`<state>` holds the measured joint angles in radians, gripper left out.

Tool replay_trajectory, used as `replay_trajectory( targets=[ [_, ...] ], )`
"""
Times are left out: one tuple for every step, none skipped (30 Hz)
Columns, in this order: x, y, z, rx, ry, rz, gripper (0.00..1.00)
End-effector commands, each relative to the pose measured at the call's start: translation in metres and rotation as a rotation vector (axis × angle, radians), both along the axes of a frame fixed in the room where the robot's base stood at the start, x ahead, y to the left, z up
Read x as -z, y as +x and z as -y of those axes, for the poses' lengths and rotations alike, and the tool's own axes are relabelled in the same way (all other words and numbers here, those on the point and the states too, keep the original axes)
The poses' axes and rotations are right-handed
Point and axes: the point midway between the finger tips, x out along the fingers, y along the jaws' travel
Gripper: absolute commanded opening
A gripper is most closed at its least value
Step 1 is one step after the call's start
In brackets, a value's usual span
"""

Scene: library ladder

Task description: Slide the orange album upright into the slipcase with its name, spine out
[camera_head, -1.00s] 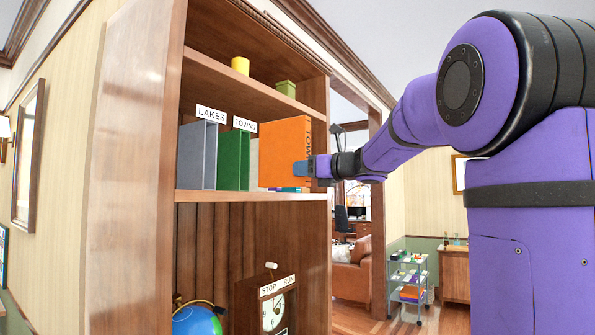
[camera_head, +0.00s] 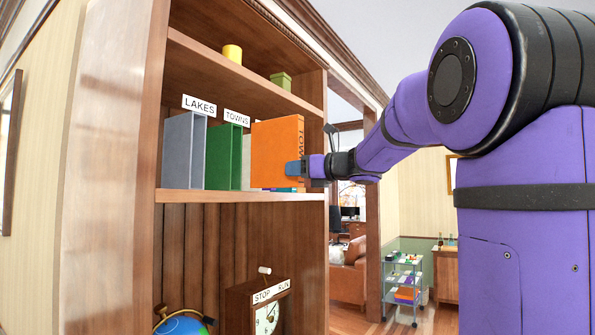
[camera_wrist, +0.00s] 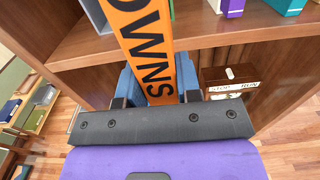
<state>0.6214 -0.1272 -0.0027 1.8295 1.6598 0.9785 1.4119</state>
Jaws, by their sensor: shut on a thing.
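The orange album (camera_head: 277,152) stands upright, its spine lettered "TOWNS" facing out toward my gripper. My gripper (camera_head: 294,169) is shut on its spine edge; the wrist view also shows the orange spine (camera_wrist: 152,50) between the blue fingers. The album is in front of the shelf's right part, right of the slipcases. The green slipcase (camera_head: 222,157) stands on the shelf under the label "TOWNS" (camera_head: 237,118). The grey slipcase (camera_head: 183,150) stands to its left under the label "LAKES" (camera_head: 198,105). The album hides what is behind it.
A pale upright thing (camera_head: 246,176) shows between green slipcase and album. The shelf board (camera_head: 235,196) has a front edge below. A yellow cup (camera_head: 232,54) and green box (camera_head: 281,79) sit above. A clock (camera_head: 258,305) stands below.

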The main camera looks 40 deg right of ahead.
Motion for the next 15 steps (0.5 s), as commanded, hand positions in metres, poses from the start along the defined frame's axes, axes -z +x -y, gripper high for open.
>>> replay_trajectory(
  targets=[
    [-0.001, 0.002, -0.001, -0.002, 0.0, 0.001, 0.0],
    [-0.001, 0.003, -0.002, -0.002, -0.001, 0.001, 0.0],
    [-0.001, 0.006, -0.002, -0.001, -0.001, 0.001, 0.0],
    [-0.001, 0.008, -0.003, -0.001, -0.001, 0.001, 0.0],
    [-0.001, 0.01, -0.004, -0.001, -0.001, 0.001, 0.0],
    [-0.001, 0.013, -0.005, -0.002, -0.001, 0.001, 0.0],
    [-0.001, 0.015, -0.006, -0.002, -0.001, 0.001, 0.0],
    [-0.001, 0.017, -0.007, -0.002, -0.001, 0.001, 0.0],
    [-0.001, 0.021, -0.008, -0.001, -0.001, 0.001, 0.0],
    [-0.001, 0.023, -0.008, -0.001, -0.001, 0.001, 0.0],
    [-0.001, 0.025, -0.009, -0.001, 0.0, 0.001, 0.0],
    [-0.001, 0.028, -0.011, -0.002, 0.0, 0.001, 0.0],
    [-0.001, 0.031, -0.011, -0.002, 0.001, 0.002, 0.0],
    [-0.001, 0.033, -0.012, -0.001, 0.001, 0.002, 0.0],
    [-0.001, 0.036, -0.013, -0.001, 0.0, 0.001, 0.0]
  ],
)
